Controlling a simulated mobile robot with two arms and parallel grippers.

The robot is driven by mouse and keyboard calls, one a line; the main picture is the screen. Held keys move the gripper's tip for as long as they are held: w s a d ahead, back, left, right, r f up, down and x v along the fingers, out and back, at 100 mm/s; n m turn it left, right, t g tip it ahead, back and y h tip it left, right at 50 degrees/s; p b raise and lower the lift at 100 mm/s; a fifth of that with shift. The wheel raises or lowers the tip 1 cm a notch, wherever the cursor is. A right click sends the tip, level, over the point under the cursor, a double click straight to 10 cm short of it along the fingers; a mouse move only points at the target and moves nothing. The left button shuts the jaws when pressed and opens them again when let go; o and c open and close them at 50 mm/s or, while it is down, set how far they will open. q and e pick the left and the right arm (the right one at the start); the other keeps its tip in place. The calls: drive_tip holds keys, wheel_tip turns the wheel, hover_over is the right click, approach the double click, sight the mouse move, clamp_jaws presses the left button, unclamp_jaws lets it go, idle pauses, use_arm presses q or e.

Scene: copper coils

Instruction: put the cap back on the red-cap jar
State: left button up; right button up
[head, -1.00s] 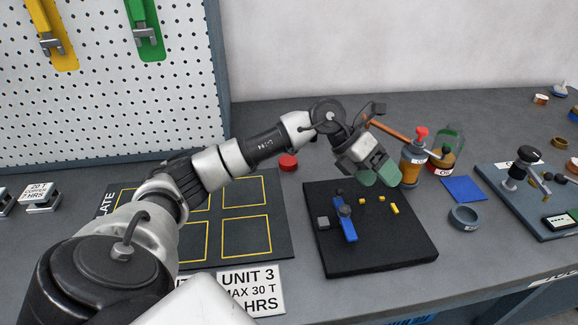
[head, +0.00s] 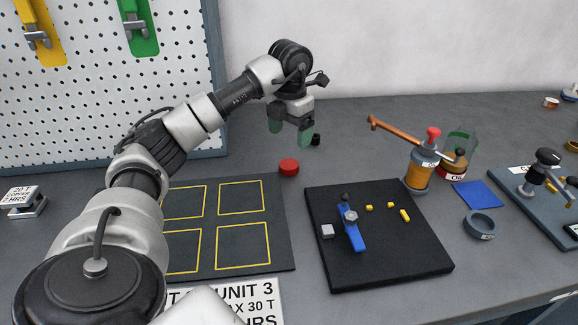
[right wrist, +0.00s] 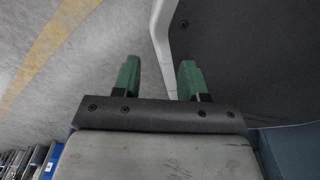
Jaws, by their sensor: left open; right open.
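A small round red cap (head: 289,167) lies on the bench by the back edge of the yellow-marked mat. My left gripper (head: 290,131) is open and empty, pointing down, just above and behind the cap in the picture. An amber container (head: 421,170) with a red knob stands at the right. Beside it is a red-labelled jar (head: 453,172), partly hidden by the amber container. I cannot tell for sure which one is the red-cap jar. My right gripper (right wrist: 159,78) is open and empty in the right wrist view, over the floor.
A brown-handled tool (head: 393,134) reaches left from the amber container. A black board (head: 390,255) with a blue tool and small yellow pieces lies in front. A grey ring (head: 481,224) and blue square (head: 477,194) lie at right. Bench between cap and container is mostly clear.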

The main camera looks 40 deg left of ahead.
sight(290, 163)
use_arm(q)
drive_tip(key=shift+f, duration=2)
use_arm(e)
drive_tip(key=shift+w+a+r, duration=0.15)
drive_tip(key=shift+w, duration=0.3)
drive_tip(key=shift+w+a+r, duration=0.1)
drive_tip(key=shift+w+a, duration=0.05)
drive_tip(key=shift+w, duration=0.3)
use_arm(q)
drive_tip(key=shift+f, duration=0.2)
drive_tip(key=f, duration=0.3)
drive_tip(key=shift+w+a+f, duration=0.15)
drive_tip(key=shift+w+f, duration=0.05)
drive_tip(key=shift+f, duration=0.7)
use_arm(e)
drive_tip(key=shift+w+a+r, duration=0.1)
drive_tip(key=shift+w+a, duration=0.1)
drive_tip(key=shift+w, duration=0.35)
use_arm(q)
drive_tip(key=shift+c, duration=0.2)
drive_tip(key=c, duration=1)
use_arm(e)
drive_tip(key=shift+s, duration=0.15)
